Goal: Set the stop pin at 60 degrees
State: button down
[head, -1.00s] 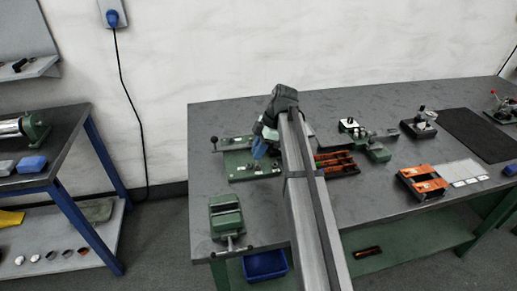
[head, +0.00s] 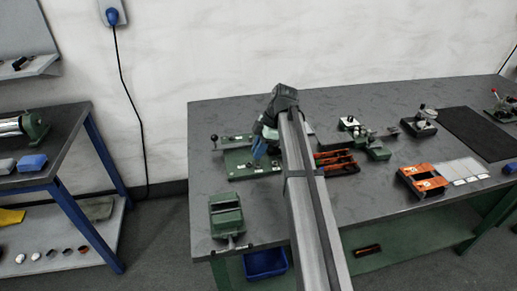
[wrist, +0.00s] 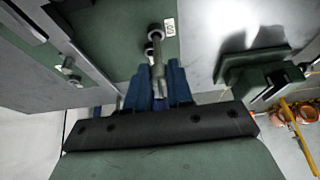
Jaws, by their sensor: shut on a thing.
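My gripper (head: 259,147), with blue fingers, is over the green bending plate (head: 238,164) at the left of the bench. In the wrist view the fingers (wrist: 158,78) are shut on a slim grey metal pin (wrist: 157,68), the stop pin. The pin's far end lies over the green plate (wrist: 115,38), near round metal details and a small white label (wrist: 169,26). I cannot read the label. I cannot tell whether the pin is in a hole or above it. A lever with a dark ball knob (head: 214,138) is at the plate's left end.
A green vise (head: 226,216) stands at the bench's front left corner. Small fixtures (head: 420,123), an orange holder (head: 423,180) and a black mat (head: 478,133) are farther right. The back left bench top is clear.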

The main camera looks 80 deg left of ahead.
jog(key=shift+f, duration=1.3)
dwell(1.8)
jog(key=c, duration=1.3)
grip_release()
jog(key=shift+r, duration=0.15)
jog(key=shift+r, duration=1.35)
jog(key=o, duration=0.5)
